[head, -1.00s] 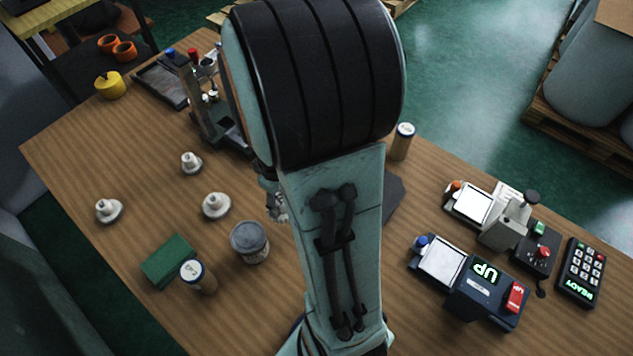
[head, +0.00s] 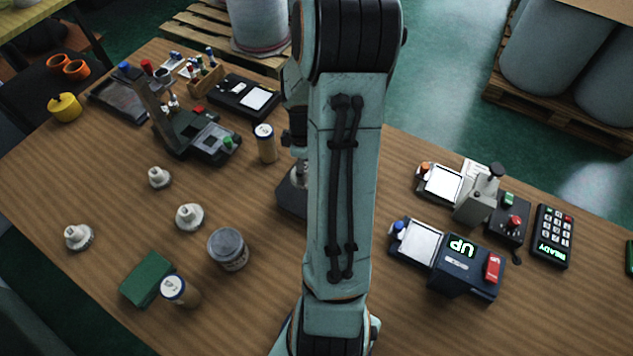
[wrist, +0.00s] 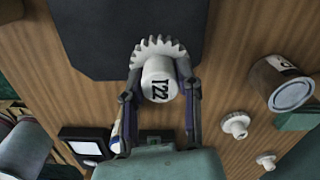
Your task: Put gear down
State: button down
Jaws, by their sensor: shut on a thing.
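In the head view my arm mostly hides the gripper, and the dark plate (head: 290,198) shows just left of the arm. Three other white gears stand on the wooden table at the left: one at the back (head: 158,178), one in the middle (head: 189,217) and one at the far left (head: 78,237).
A grey can (head: 228,249), a labelled cylinder (head: 180,291) and a green box (head: 147,278) stand front left. A dark fixture (head: 195,135) and another cylinder (head: 265,143) are behind. Devices with an "UP" display (head: 461,250) and a keypad (head: 553,236) are on the right.

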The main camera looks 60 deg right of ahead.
notch_tip(320, 180, down, 6)
jog(key=shift+r, duration=0.1)
dwell(0.4)
jog(key=c, duration=0.8)
grip_release()
jog(key=shift+o, duration=0.2)
